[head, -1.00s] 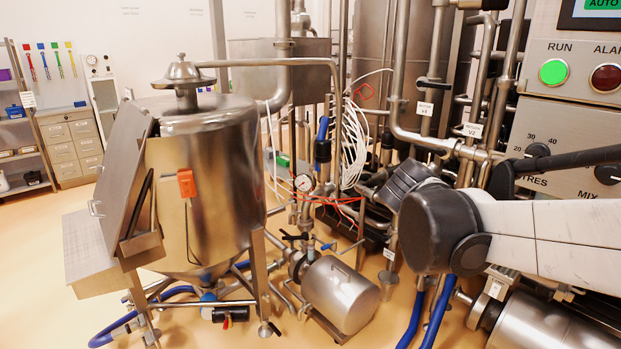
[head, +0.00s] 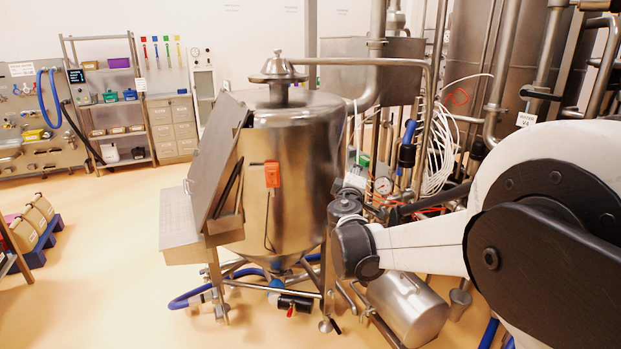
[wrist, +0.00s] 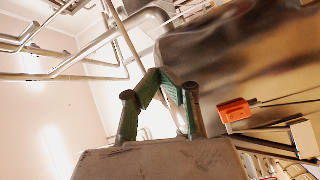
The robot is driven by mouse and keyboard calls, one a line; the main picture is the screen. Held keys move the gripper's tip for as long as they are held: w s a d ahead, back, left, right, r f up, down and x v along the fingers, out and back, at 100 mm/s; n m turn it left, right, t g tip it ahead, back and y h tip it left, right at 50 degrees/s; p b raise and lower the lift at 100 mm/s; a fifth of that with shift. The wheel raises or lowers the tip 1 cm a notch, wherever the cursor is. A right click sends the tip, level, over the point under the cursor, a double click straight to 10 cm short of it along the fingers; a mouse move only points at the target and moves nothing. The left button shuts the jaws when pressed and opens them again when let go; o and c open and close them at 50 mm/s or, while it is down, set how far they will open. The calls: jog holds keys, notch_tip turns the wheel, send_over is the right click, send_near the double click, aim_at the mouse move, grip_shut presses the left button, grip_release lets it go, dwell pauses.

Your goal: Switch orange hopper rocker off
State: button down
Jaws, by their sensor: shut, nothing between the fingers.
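The steel hopper (head: 305,150) stands on legs near the middle of the head view. An orange switch box (head: 272,173) is on its front wall, with a thin cable hanging below. The rocker's position on it is too small to tell. In the wrist view the orange box (wrist: 236,110) shows tilted, to the right of my gripper (wrist: 160,76). The gripper's green-padded fingers are closed together and empty, apart from the box. In the head view my arm reaches in from the right, its end beside the hopper's right side; the fingers are not clear there.
An open sloping steel chute (head: 222,160) and side tray (head: 180,218) flank the hopper's left. A steel pump motor (head: 408,305) and blue hoses lie low at right. Pipes and cables crowd behind.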

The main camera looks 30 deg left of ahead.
aim_at(272, 175)
jog(key=s+a+f+n+g+y, duration=0.1)
jog(key=s+a+f+n+y, duration=0.2)
jog(key=a, duration=0.8)
jog(key=s+a+f+n+g+y, duration=0.1)
jog(key=s+a+f+n+y, duration=0.2)
jog(key=s+a+f, duration=0.3)
jog(key=a+f+n, duration=0.1)
jog(key=a+f, duration=0.1)
jog(key=a, duration=0.2)
jog(key=shift+s+a+f+n+g, duration=0.2)
jog(key=shift+s+a+n+g, duration=0.1)
jog(key=shift+s+a+n, duration=0.1)
jog(key=shift+w, duration=0.15)
jog(key=x, duration=1.3)
jog(key=shift+w+a+r, duration=0.1)
jog(key=shift+w+a, duration=0.15)
jog(key=shift+a, duration=0.05)
